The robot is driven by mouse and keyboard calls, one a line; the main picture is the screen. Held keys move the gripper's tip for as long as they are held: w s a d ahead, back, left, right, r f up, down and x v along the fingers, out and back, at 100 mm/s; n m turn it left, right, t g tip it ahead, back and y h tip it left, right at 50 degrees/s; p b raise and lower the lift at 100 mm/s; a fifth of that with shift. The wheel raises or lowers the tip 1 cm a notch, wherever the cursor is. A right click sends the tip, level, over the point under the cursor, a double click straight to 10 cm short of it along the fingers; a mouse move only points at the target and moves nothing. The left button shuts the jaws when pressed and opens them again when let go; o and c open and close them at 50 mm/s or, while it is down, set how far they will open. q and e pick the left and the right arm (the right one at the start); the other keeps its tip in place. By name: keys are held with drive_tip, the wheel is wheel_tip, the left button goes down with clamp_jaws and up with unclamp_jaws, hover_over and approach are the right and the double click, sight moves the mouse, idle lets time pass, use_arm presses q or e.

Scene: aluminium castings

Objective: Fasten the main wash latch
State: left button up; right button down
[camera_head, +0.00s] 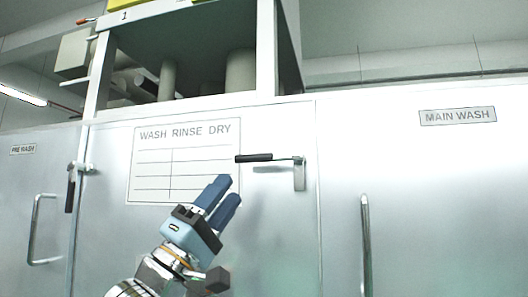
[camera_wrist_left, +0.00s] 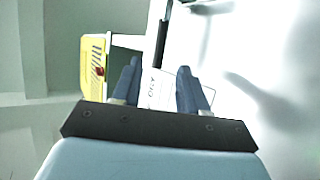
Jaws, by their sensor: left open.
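The main wash latch (camera_head: 299,173) sits at the left edge of the MAIN WASH door (camera_head: 432,200). Its black handle (camera_head: 254,158) points left and lies nearly level across the middle panel. My left gripper (camera_head: 228,190) is open and empty, below and left of the handle, apart from it in the head view. In the left wrist view its two blue fingers (camera_wrist_left: 158,85) stand apart with the lettered panel sign (camera_wrist_left: 155,90) showing between them. A dark bar at the top of that view may be the handle; I cannot tell. My right gripper is not in view.
A second latch (camera_head: 70,185) with its black handle hanging down is by the PRE WASH door. Vertical bar handles stand out from the PRE WASH door (camera_head: 36,228) and the MAIN WASH door (camera_head: 366,245). A yellow box (camera_wrist_left: 95,65) shows in the left wrist view.

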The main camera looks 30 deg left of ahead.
sight(252, 161)
use_arm(q)
drive_tip(key=p+x, duration=0.3)
drive_tip(key=x, duration=0.8)
drive_tip(key=shift+w+d+r, duration=0.1)
drive_tip(key=shift+w+r, duration=0.2)
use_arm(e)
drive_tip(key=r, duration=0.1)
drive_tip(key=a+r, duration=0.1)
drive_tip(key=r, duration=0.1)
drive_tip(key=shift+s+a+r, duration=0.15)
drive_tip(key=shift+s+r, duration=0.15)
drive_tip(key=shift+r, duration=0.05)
use_arm(q)
clamp_jaws()
